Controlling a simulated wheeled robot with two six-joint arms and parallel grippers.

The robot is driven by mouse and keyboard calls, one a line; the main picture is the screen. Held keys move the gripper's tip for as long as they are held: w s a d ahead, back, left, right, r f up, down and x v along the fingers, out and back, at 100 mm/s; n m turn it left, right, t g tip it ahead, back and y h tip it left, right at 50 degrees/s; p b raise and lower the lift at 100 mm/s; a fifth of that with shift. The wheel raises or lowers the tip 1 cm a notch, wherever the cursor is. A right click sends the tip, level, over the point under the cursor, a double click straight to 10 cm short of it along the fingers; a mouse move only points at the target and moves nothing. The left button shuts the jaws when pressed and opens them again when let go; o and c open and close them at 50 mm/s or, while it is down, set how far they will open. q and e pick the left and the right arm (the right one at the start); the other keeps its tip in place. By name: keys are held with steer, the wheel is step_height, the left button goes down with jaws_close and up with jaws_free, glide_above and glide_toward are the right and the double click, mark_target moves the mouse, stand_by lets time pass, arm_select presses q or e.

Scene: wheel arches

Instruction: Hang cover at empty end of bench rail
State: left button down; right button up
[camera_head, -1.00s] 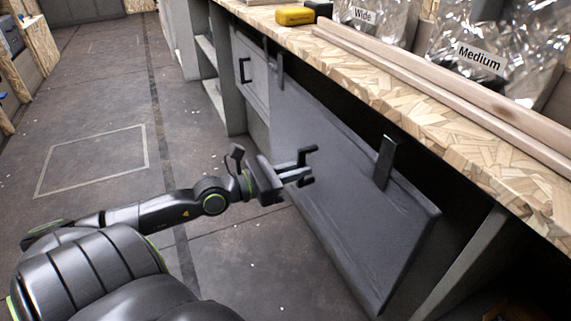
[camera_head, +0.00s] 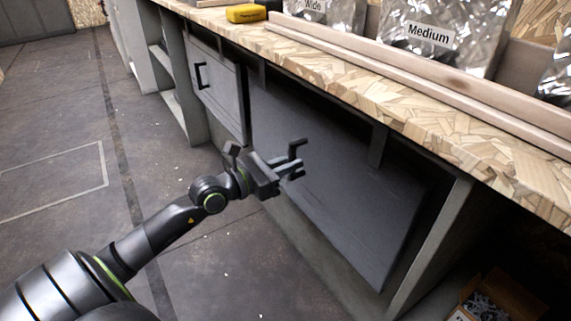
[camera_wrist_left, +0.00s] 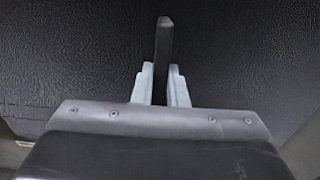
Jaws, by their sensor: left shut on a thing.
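The cover (camera_head: 345,195) is a large dark grey panel, upright and slightly tilted, at the open front of the bench. My left gripper (camera_head: 297,166) is shut on the black handle on its face. In the left wrist view the handle (camera_wrist_left: 163,50) stands between the closed fingers (camera_wrist_left: 164,85), with the cover's dark textured face behind. A hook (camera_head: 379,146) rises from the cover's top edge, its upper end close under the bench top. A second hook shows faintly near the far corner. The rail is in shadow, so I cannot tell whether the hooks rest on it. My right gripper is out of view.
The bench top (camera_head: 440,125) overhangs the cover and carries long wooden strips (camera_head: 400,80), bags and a yellow object (camera_head: 246,13). A grey panel with a black handle (camera_head: 217,88) is beyond the cover. A box of small parts (camera_head: 495,300) lies lower right. The floor left is clear.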

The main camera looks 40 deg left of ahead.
arm_select(q)
steer(key=shift+f, duration=0.25)
steer(key=c, duration=1.4)
jaws_free()
steer(key=shift+o, duration=0.2)
steer(key=shift+f, duration=0.1)
steer(key=p+v, duration=0.4)
steer(key=v, duration=2.1)
steer(key=shift+s+p, duration=0.25)
steer(key=shift+p, duration=0.15)
